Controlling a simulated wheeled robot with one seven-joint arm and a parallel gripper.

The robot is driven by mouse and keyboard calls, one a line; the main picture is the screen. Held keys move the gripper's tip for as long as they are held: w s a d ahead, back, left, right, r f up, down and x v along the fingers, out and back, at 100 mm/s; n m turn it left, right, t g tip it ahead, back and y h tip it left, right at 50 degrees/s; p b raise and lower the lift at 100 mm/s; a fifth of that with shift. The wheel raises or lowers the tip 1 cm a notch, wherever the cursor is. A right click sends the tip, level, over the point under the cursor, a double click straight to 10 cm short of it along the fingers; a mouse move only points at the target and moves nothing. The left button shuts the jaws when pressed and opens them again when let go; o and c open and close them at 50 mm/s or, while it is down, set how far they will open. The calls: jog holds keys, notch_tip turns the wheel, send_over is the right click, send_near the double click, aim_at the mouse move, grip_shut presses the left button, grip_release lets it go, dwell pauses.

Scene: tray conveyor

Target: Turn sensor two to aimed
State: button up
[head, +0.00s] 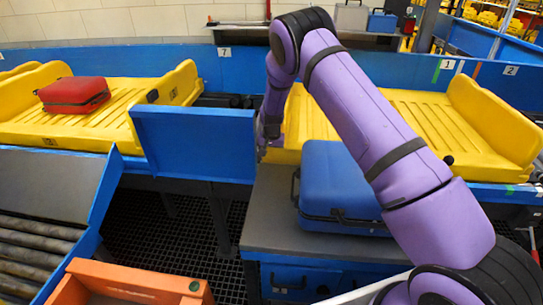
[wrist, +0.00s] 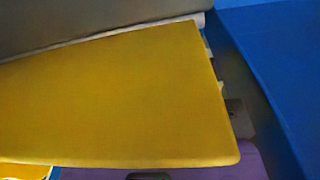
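No part that I can clearly identify as sensor two shows in either view. A small black fitting (head: 152,96) sits by the left yellow tray, and a small dark knob (head: 448,160) shows beside my purple arm; I cannot tell whether either is a sensor. My gripper (head: 266,140) hangs down at the right end of the blue panel (head: 192,142) in the head view. Its fingers are too small and hidden to read. The wrist view is filled by a yellow surface (wrist: 120,95), with no fingers or held object clear.
A red suitcase (head: 74,94) lies on the left yellow tray (head: 120,105). A blue suitcase (head: 338,185) rests on the grey bench (head: 270,225) below my arm. Rollers (head: 35,245) and an orange bin (head: 130,280) are at the lower left. Another yellow tray (head: 490,120) is at the right.

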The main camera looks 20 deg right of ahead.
jog(key=shift+o, duration=1.2)
notch_tip(320, 180, up, 11)
